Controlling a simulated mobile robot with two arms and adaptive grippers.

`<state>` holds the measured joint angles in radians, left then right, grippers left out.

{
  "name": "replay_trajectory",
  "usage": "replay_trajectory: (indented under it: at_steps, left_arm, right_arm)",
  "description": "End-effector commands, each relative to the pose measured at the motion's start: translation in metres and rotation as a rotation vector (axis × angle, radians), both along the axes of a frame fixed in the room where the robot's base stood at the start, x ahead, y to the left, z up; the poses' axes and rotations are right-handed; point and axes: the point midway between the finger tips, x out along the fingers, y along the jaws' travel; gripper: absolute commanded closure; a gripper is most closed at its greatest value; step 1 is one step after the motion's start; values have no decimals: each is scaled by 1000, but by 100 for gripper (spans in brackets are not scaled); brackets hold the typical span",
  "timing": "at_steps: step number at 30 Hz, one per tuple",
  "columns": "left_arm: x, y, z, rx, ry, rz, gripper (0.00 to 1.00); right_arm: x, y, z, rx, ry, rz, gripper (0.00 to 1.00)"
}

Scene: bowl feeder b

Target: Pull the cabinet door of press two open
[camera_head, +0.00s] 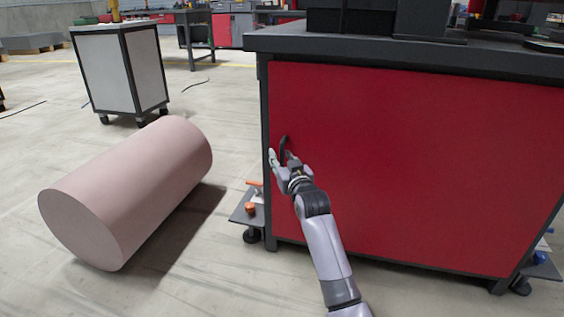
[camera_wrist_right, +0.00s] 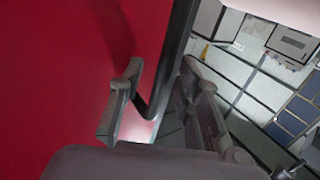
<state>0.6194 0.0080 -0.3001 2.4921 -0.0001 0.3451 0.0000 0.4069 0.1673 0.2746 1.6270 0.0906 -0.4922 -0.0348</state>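The cabinet door of press two (camera_head: 410,165) is a large red panel in a dark frame. It looks closed, flush with the frame. A dark curved handle (camera_head: 284,147) sits near its left edge; the handle also shows in the right wrist view (camera_wrist_right: 172,65). My right gripper (camera_head: 280,158) is at the handle. In the right wrist view its two fingers (camera_wrist_right: 160,103) stand apart, one on each side of the handle, with a gap visible on the right side. Contact between the left finger and the handle cannot be told. My left gripper is not in view.
A large pink cylinder (camera_head: 130,190) lies on the floor left of the cabinet. A white cart (camera_head: 115,70) stands behind it. A low grey ledge (camera_head: 245,217) with orange parts juts out at the cabinet's lower left. Bare floor lies between cylinder and cabinet.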

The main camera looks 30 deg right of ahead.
Motion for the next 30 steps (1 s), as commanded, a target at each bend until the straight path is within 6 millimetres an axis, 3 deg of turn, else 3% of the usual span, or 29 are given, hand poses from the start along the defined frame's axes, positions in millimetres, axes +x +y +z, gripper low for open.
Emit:
replay_trajectory:
  at_steps: [5, 19, 30]
  left_arm:
    - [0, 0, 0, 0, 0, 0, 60]
    - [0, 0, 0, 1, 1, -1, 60]
    - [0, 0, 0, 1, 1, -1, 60]
  right_arm:
    - [0, 0, 0, 0, 0, 0, 69]
    - [0, 0, 0, 0, 1, 0, 100]
    - [0, 0, 0, 0, 1, 0, 100]
